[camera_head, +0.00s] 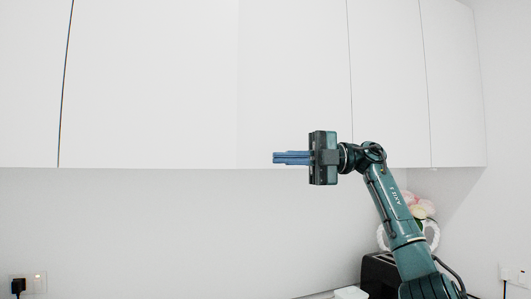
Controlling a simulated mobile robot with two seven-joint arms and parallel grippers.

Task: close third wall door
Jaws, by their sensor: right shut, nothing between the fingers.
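A row of white wall cabinet doors spans the upper view. Counting from the left of the picture, the third door panel (295,80) lies between a faint seam and a thin dark seam. It looks flush with its neighbours, and I cannot tell whether it stands slightly ajar. My right gripper (275,158) is shut and empty, with its blue fingers pointing left across the lower part of this panel. I cannot tell whether it touches the door. My left gripper is out of view.
A dark seam shows beside the wide second door (150,80). Below the cabinets are a black toaster (378,272), pink flowers (424,207) and a socket with a black plug (18,287).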

